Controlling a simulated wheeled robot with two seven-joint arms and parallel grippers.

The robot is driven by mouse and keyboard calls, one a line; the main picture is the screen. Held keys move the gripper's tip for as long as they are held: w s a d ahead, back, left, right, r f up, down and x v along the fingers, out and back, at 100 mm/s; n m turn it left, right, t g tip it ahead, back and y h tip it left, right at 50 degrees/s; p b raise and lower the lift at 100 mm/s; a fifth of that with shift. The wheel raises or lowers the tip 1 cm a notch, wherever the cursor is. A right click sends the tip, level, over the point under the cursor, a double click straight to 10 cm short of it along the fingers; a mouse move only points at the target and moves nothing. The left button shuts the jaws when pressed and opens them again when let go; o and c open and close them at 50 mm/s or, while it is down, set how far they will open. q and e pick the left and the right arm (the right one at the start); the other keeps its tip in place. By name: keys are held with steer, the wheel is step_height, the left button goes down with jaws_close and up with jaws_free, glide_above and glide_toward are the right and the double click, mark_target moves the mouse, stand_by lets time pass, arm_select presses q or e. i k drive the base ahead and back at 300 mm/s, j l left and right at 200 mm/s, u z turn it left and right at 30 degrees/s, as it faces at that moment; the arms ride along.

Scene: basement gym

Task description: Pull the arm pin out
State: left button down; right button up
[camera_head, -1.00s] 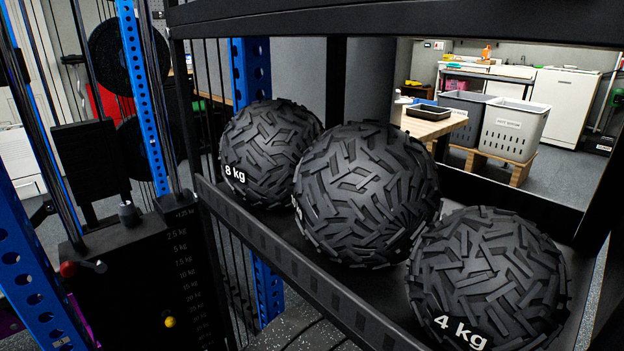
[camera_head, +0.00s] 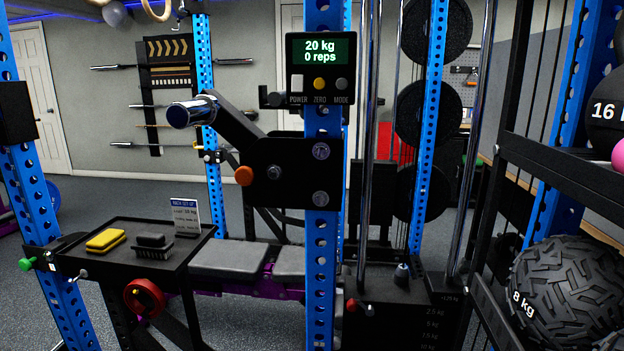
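A black pivoting arm (camera_head: 237,128) with a silver and dark-blue end juts up and left from a black bracket (camera_head: 290,172) bolted to the blue upright. A green knob (camera_head: 27,264) shows at the left upright by the tray, and a red knob (camera_head: 352,305) by the weight stack. Neither of my grippers is in view.
A display (camera_head: 319,68) reads 20 kg, 0 reps. A ball rack (camera_head: 560,165) stands at right.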

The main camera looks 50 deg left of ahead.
mark_target(244, 177)
steer(key=u, duration=1.9)
steer(key=i+j+u, duration=0.2)
steer(key=j, duration=0.25)
steer(key=k, duration=0.1)
